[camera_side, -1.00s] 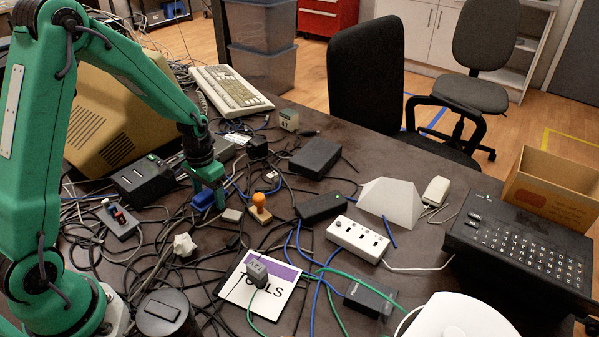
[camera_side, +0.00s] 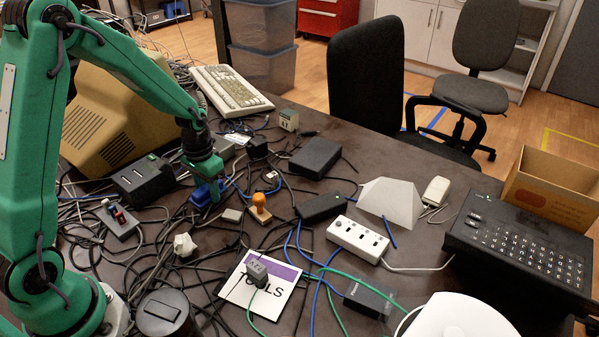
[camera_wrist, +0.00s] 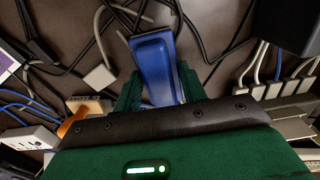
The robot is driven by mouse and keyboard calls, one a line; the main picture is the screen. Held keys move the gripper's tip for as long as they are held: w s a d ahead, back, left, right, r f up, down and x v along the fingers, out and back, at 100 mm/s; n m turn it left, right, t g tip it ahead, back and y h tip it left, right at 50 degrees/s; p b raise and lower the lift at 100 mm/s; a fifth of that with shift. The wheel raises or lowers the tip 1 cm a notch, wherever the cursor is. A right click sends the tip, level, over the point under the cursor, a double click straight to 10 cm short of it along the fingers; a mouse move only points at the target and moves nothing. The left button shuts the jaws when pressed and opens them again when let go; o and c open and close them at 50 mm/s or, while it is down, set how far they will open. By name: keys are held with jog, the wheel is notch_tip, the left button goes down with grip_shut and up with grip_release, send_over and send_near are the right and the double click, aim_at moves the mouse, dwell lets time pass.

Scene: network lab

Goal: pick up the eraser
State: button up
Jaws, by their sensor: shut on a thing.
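The eraser (camera_side: 201,194) is a blue block. In the side view it sits low between the green fingers of my gripper (camera_side: 211,190), and the fingers partly cover it. In the wrist view the blue eraser (camera_wrist: 153,55) stands between the two fingers of my gripper (camera_wrist: 157,82), with a finger close against each side. My gripper is shut on it. The eraser appears slightly above the cable-strewn table; the gap beneath is hard to judge.
A small grey block (camera_side: 232,215) and an orange-knobbed stamp (camera_side: 259,205) stand close to the right. A black box with slots (camera_side: 143,181) is to the left. Cables surround the spot. A white power strip (camera_side: 358,240) lies further right.

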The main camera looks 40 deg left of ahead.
notch_tip(320, 180, up, 2)
jog(key=shift+r, duration=0.25)
jog(key=s+d+r, duration=0.4)
jog(key=d+r, duration=0.3)
jog(key=d, duration=0.4)
jog(key=shift+w, duration=0.15)
